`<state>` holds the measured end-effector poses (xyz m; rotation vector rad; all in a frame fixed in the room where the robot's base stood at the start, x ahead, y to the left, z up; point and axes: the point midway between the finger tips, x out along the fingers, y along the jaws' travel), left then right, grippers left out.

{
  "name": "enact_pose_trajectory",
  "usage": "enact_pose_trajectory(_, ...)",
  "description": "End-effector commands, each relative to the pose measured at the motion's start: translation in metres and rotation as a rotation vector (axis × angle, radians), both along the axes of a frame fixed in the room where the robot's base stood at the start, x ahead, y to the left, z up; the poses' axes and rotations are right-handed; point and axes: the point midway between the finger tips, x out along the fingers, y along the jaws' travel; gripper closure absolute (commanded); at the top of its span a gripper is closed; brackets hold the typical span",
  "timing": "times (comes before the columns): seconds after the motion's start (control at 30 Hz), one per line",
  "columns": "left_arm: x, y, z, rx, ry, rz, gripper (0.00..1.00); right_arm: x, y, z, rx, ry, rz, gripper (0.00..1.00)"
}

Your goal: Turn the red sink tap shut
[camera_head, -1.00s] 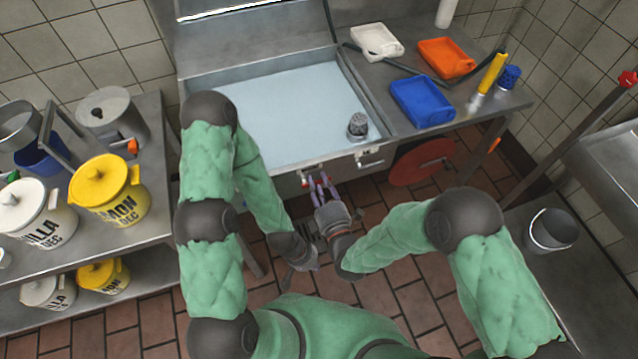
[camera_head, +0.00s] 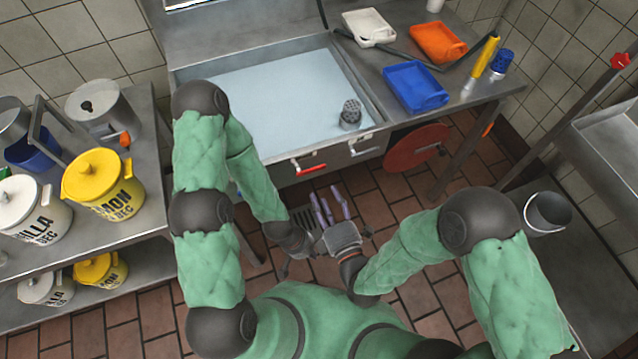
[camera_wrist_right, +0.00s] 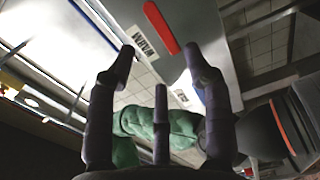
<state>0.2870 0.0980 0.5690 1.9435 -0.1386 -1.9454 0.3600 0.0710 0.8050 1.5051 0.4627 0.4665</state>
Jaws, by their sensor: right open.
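The red sink tap (camera_head: 310,169) is on the front face of the sink, its handle lying roughly along that face. In the right wrist view its red handle (camera_wrist_right: 161,27) lies beyond the fingertips. My right gripper (camera_head: 330,202) is open and empty, just in front of and below the tap, apart from it. Its purple fingers (camera_wrist_right: 163,75) are spread in the wrist view with nothing between them. My left gripper (camera_head: 284,270) is low beside the right wrist, away from the tap; its fingers are too small and dark to read.
The sink basin (camera_head: 270,110) holds pale liquid and a dark perforated cylinder (camera_head: 349,114). A second, pale-handled tap (camera_head: 364,145) is right of the red one. A red disc (camera_head: 416,147) is below the counter. Floor in front of the sink is open.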

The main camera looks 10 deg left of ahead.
Motion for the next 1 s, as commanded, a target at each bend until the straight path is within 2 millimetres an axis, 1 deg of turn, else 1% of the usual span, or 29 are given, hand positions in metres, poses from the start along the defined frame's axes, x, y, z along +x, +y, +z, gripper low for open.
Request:
enact_pose_trajectory(0.1, 0.000, 0.000, 0.000, 0.000, 0.000, 0.000, 1.00, -0.013, -0.010, 0.000, -0.001, 0.001, -0.001, 0.48)
enact_pose_trajectory(0.3, 0.000, 0.000, 0.000, 0.000, 0.000, 0.000, 1.00, -0.024, -0.016, 0.000, -0.001, -0.001, -0.001, 0.48)
enact_pose_trajectory(0.87, 0.000, 0.000, 0.000, 0.000, 0.000, 0.000, 1.00, -0.024, -0.016, 0.000, -0.001, -0.001, 0.000, 0.48)
enact_pose_trajectory(1.0, 0.000, 0.000, 0.001, 0.000, 0.000, 0.000, 1.00, -0.019, -0.019, -0.004, 0.017, 0.049, -0.009, 0.48)
